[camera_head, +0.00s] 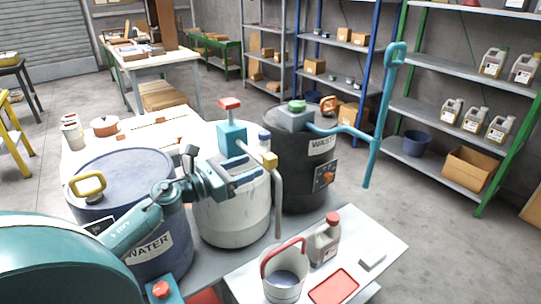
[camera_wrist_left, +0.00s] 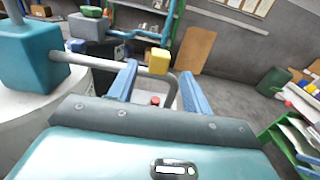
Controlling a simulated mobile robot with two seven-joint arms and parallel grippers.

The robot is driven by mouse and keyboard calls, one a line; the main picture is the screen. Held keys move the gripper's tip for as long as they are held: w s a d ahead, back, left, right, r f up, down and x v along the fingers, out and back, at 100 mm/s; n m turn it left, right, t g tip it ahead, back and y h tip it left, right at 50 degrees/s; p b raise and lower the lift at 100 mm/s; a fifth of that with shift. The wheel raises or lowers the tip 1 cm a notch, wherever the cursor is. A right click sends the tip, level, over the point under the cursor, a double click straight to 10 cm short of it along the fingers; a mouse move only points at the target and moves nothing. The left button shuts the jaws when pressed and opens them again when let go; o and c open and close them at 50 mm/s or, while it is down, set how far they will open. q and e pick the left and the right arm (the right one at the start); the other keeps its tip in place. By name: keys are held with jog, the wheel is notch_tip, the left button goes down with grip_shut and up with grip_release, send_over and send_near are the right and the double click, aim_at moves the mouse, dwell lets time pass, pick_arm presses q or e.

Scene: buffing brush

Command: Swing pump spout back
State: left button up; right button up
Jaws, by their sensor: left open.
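A white drum (camera_head: 232,213) stands in the middle, with a teal pump (camera_head: 232,137) on top that has a red handle (camera_head: 230,103). The pump's grey spout (camera_head: 278,205) runs out to the right and bends down outside the drum. A yellow block (camera_head: 269,160) sits on the spout; it also shows in the left wrist view (camera_wrist_left: 158,61). My left gripper (camera_head: 254,172) is open above the white drum, close to the yellow block. In the left wrist view, the block appears between the fingertips (camera_wrist_left: 160,82); contact cannot be told. My right gripper is not in view.
A blue drum (camera_head: 125,170) stands left and a black drum (camera_head: 298,150) right, with a teal pump and hanging hose. In front, a low table holds a bucket (camera_head: 284,287), a grey jug (camera_head: 325,242) and a red tray (camera_head: 334,286).

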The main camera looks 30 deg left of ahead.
aim_at(265, 161)
pick_arm(q)
jog(key=p+x, duration=0.1)
jog(key=x, duration=0.6)
jog(key=shift+w+d, duration=0.1)
jog(key=shift+w, duration=0.1)
grip_shut()
dwell(0.4)
